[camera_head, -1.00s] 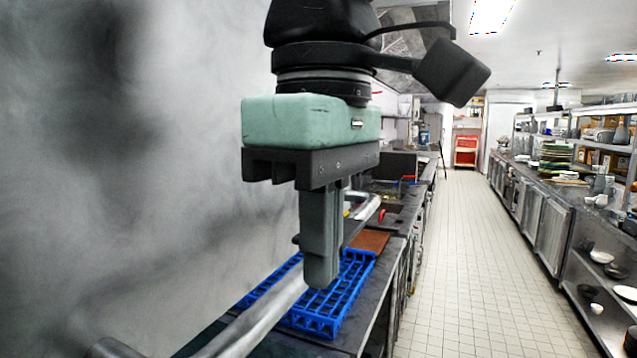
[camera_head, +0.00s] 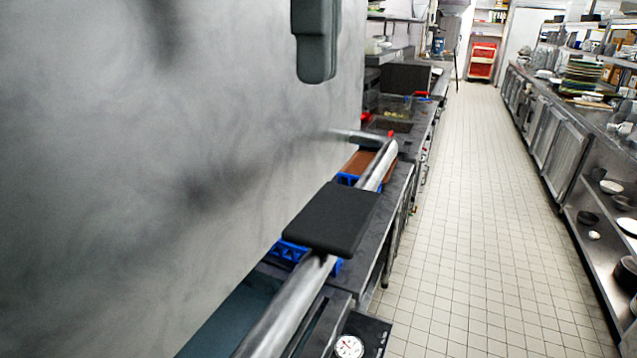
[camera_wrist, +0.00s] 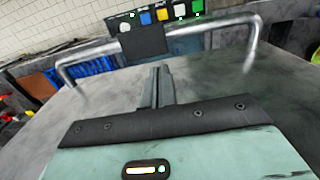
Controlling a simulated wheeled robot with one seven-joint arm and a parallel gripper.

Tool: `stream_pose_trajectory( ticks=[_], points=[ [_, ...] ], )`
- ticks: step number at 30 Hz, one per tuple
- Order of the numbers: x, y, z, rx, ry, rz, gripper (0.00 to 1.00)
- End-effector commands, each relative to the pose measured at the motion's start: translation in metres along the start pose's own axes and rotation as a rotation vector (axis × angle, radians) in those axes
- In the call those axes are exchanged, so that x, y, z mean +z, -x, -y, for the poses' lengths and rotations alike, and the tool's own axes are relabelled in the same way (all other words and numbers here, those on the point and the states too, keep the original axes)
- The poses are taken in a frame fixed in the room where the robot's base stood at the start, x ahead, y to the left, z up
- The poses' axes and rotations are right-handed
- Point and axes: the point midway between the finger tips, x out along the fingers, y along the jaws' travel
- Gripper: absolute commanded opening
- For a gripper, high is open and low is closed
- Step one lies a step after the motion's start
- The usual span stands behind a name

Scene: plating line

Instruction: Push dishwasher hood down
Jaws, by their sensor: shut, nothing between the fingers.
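The dishwasher hood (camera_head: 170,150) is a large grey metal surface filling the left of the head view. Its silver bar handle (camera_head: 288,308) runs along the hood's front, with a flat black pad (camera_head: 332,218) at its middle. My gripper (camera_head: 316,78) is shut and empty, in front of the hood and above the handle in the head view, apart from it. In the wrist view my closed fingers (camera_wrist: 160,74) point toward the handle (camera_wrist: 190,30) and its black pad (camera_wrist: 144,40). The upper part of my gripper is out of the head view.
A blue rack (camera_head: 290,252) lies on the counter, partly hidden by the handle and pad. A dial (camera_head: 349,347) shows at the lower edge. A panel with coloured buttons (camera_wrist: 160,16) lies behind the handle. The tiled aisle (camera_head: 470,220) at right is clear.

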Motion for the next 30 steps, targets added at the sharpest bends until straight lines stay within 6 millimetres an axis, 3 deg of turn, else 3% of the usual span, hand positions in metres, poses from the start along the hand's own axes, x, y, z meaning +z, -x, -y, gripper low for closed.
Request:
stream_pose_trajectory(
  ticks=[12, 16, 22, 30],
  points=[
    [0.001, -0.081, 0.0, -0.001, 0.0, 0.005, 0.0],
    [0.001, -0.1, 0.0, -0.002, 0.0, 0.005, 0.0],
    [0.0, -0.117, 0.0, -0.001, 0.0, 0.002, 0.0],
    [0.0, -0.12, 0.0, 0.0, 0.0, -0.001, 0.0]
  ],
)
